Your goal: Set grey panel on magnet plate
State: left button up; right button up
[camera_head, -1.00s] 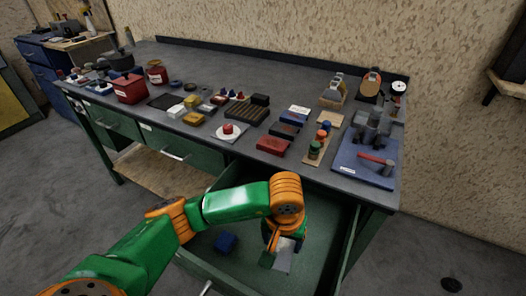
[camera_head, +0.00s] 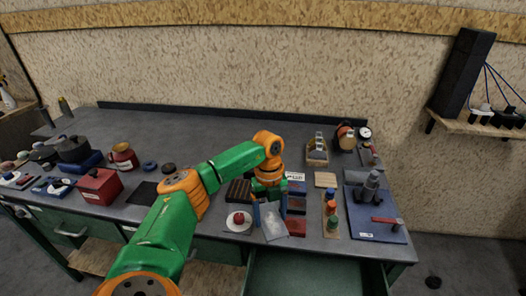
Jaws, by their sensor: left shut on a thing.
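My left gripper (camera_head: 269,204) is above the front of the workbench, pointing down. It is shut on a thin light grey panel (camera_head: 274,226), which hangs below the fingers near the bench's front edge. Just left of the panel lies a pale plate with a round red piece on it (camera_head: 239,220); it may be the magnet plate, but I cannot tell for sure. The panel and this plate look apart. My right gripper is not in view.
A red block (camera_head: 296,227) and dark blocks lie right of the panel. A rack of coloured bottles (camera_head: 330,217) and a blue board with a red-handled hammer (camera_head: 374,215) are further right. The open green drawer (camera_head: 311,274) juts out below.

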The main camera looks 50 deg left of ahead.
aim_at(248, 191)
jog(key=j+z, duration=0.2)
jog(key=j, duration=0.4)
jog(key=k+j+z, duration=0.2)
jog(key=j, duration=0.95)
